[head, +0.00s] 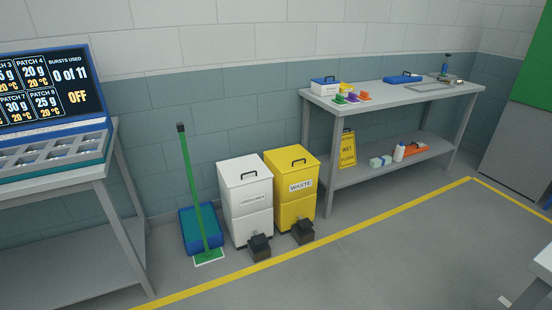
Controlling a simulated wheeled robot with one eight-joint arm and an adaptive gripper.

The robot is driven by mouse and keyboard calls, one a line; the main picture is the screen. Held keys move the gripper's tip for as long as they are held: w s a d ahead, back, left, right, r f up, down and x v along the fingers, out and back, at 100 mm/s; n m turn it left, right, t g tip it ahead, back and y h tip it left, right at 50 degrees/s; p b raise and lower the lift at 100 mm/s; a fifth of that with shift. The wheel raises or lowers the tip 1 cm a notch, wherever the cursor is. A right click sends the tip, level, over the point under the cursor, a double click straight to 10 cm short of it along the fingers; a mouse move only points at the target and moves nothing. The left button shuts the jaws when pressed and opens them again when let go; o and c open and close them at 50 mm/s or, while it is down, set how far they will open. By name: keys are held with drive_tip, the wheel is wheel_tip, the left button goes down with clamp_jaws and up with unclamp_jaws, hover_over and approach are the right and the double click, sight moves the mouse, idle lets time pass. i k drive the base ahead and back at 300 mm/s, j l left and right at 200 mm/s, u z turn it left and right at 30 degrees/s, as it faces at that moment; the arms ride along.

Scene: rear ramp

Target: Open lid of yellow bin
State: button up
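The yellow bin (295,208) stands on the floor against the wall, with a "WASTE" label on its front. Its yellow lid (291,162) is closed and has a dark handle (298,162) on top. A black pedal (302,231) sits at its front base. A white bin (248,215) of similar shape stands directly to its left. My gripper is not in view.
A grey table (395,97) with boxes and tools stands to the right, with a yellow wet-floor sign (347,149) under it. A green-handled mop (192,190) and blue bucket (190,230) stand left. Floor beyond the yellow line (345,234) is mostly clear.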

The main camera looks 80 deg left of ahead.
sight(288, 160)
drive_tip(key=u, duration=2.65)
drive_tip(key=i+j, duration=0.2)
drive_tip(key=i, duration=0.35)
drive_tip(key=i+j, duration=0.15)
drive_tip(key=i, duration=0.4)
drive_tip(key=i+j, duration=0.2)
drive_tip(key=i, duration=0.4)
drive_tip(key=i+j+u, duration=0.1)
drive_tip(key=i, duration=0.45)
drive_tip(key=j, duration=0.1)
